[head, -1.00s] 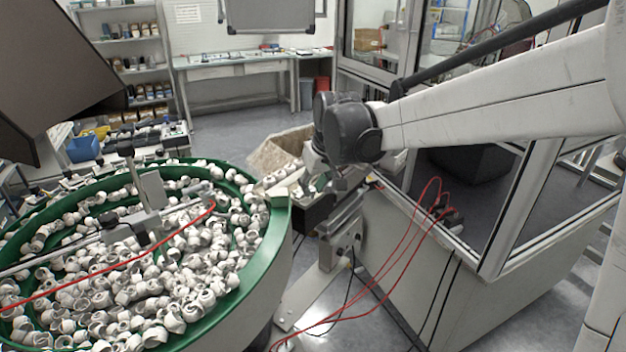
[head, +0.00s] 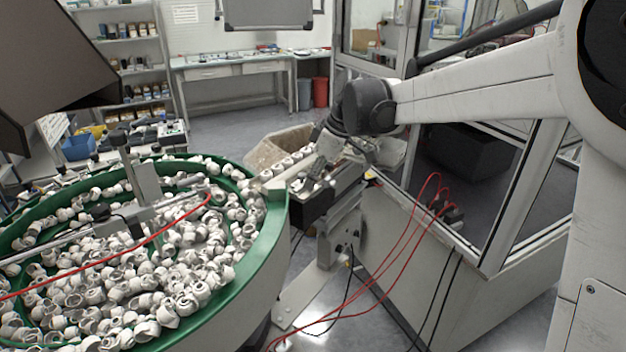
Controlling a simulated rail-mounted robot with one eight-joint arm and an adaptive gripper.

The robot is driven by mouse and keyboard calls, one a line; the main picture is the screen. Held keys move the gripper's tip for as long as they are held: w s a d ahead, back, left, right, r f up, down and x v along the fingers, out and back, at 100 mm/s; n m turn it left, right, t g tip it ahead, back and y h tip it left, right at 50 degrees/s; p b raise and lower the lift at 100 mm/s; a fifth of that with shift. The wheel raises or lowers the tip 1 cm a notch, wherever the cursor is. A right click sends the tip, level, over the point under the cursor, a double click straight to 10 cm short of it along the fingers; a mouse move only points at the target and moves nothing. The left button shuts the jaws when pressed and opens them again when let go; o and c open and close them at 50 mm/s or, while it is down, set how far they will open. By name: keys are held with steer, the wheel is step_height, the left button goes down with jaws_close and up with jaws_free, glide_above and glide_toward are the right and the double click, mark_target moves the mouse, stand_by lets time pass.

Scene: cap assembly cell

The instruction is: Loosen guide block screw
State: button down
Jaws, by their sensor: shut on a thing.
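My gripper (head: 309,183) is at the end of the arm, pointing down and left at the feed track (head: 345,182) just right of the green bowl. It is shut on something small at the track. The fingers are too small in the head view to show clearly what they hold. The guide block and its screw cannot be made out; they may be hidden by the gripper and wrist. White caps (head: 297,160) lie in a line at the track, just behind the gripper.
The green-rimmed bowl (head: 276,215) full of white caps (head: 170,270) stands at the left. A glazed cabinet (head: 400,240) with red cables (head: 400,270) stands close on the right. A worn bin (head: 262,155) is behind the track. Open floor (head: 230,120) lies beyond.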

steer(key=shift+f+n, duration=0.1)
steer(key=shift+n, duration=0.3)
steer(key=c, duration=1.6)
jaws_free()
steer(key=shift+c, duration=0.2)
steer(key=v, duration=1.2)
steer(key=s+d+f+m+t+h, duration=0.1)
steer(key=s+d+f+m, duration=0.3)
steer(key=s, duration=0.5)
steer(key=s+d+f+m+t+h+b, duration=0.1)
steer(key=s+d+f+m, duration=0.4)
steer(key=s, duration=0.5)
steer(key=s+d+f+m+t+h, duration=0.2)
steer(key=s+d+f+m, duration=0.3)
steer(key=s, duration=0.5)
steer(key=shift+d+m+t+b, duration=0.35)
steer(key=shift+m+t, duration=0.25)
steer(key=shift+t, duration=0.3)
